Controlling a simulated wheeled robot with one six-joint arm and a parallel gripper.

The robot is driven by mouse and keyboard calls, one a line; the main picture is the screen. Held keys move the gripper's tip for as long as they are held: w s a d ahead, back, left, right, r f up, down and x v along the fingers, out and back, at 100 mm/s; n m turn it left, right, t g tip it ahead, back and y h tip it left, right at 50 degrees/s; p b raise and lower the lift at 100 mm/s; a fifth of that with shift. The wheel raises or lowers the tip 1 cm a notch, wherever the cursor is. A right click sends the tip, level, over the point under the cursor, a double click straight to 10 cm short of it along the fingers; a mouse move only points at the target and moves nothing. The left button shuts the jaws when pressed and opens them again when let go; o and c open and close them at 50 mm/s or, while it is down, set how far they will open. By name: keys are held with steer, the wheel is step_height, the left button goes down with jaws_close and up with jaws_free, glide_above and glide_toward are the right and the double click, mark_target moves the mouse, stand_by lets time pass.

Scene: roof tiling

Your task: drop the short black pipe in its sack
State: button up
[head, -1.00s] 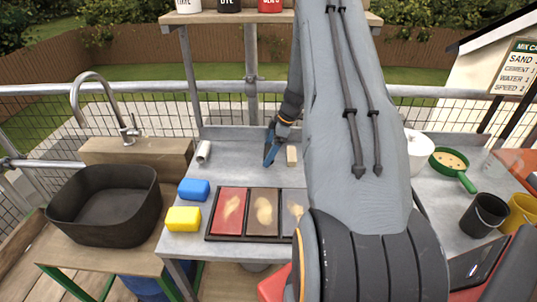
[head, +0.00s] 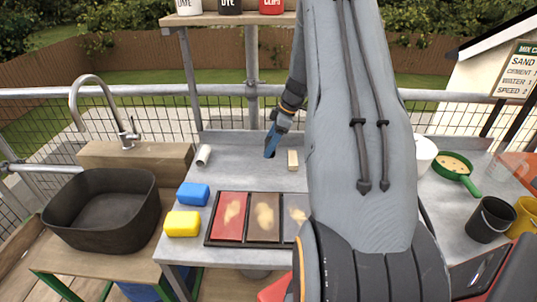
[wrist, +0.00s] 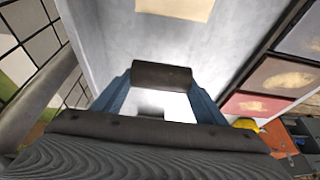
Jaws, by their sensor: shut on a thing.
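The short black pipe (wrist: 162,75) lies crosswise between the blue fingertips of my gripper (wrist: 160,88) in the wrist view. My gripper is shut on it. In the head view my gripper (head: 270,152) points down above the back of the grey worktop, between a white pipe and a small tan block. The black pipe cannot be made out in the head view. No sack can be made out in either view; my arm covers part of the worktop.
The white pipe (head: 203,155) and tan block (head: 292,160) lie near the worktop's back. A blue sponge (head: 193,194), yellow sponge (head: 182,224) and sectioned tray (head: 209,240) are in front. A black basin (head: 100,235) stands left; a green pan (head: 453,168) and black bucket (head: 487,220) stand right.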

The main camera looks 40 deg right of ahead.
steer(key=shift+r+b, duration=0.6)
steer(key=shift+r, duration=1.9)
steer(key=shift+a, duration=0.1)
